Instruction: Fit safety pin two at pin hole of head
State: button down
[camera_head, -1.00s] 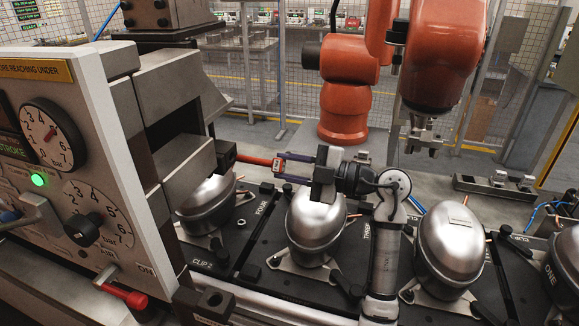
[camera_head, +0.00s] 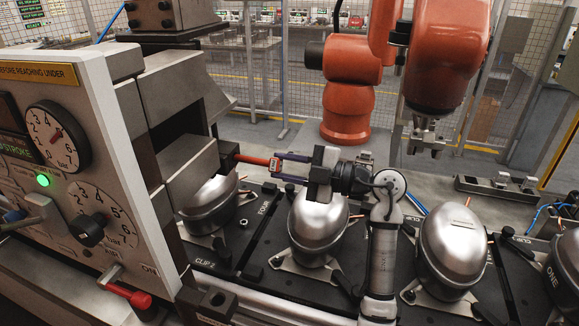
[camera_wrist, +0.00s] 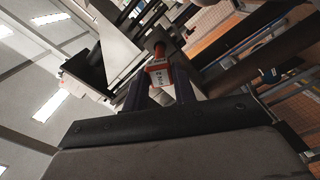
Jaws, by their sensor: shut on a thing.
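The safety pin, red with a white tag (camera_head: 274,163), is held level between the fingers of my gripper (camera_head: 284,168). Its red shaft points left, and its far end meets a dark block (camera_head: 228,155) at the lower edge of the press head (camera_head: 188,140). The pin hole itself is hidden from the head camera. In the wrist view the pin's orange-red body and its white label (camera_wrist: 158,76) sit between the two dark fingers, with its tip at a dark round part of the block (camera_wrist: 159,48). I cannot tell how deep the tip sits.
Silver compressors (camera_head: 318,225) stand on black pallets below and beside my arm. The control panel (camera_head: 75,170) with dials and a red-handled lever (camera_head: 128,295) stands at left. An orange robot arm (camera_head: 435,60) hangs behind at right.

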aim_at(235, 157)
jog(key=shift+p+x, duration=1)
jog(key=shift+x, duration=3.15)
jog(key=c, duration=1.1)
grip_release()
jog(key=shift+o, duration=0.2)
jog(key=shift+f, duration=0.1)
jog(key=b+v, duration=0.4)
jog(key=v, duration=1)
jog(key=shift+b, duration=0.4)
jog(key=shift+a, duration=0.1)
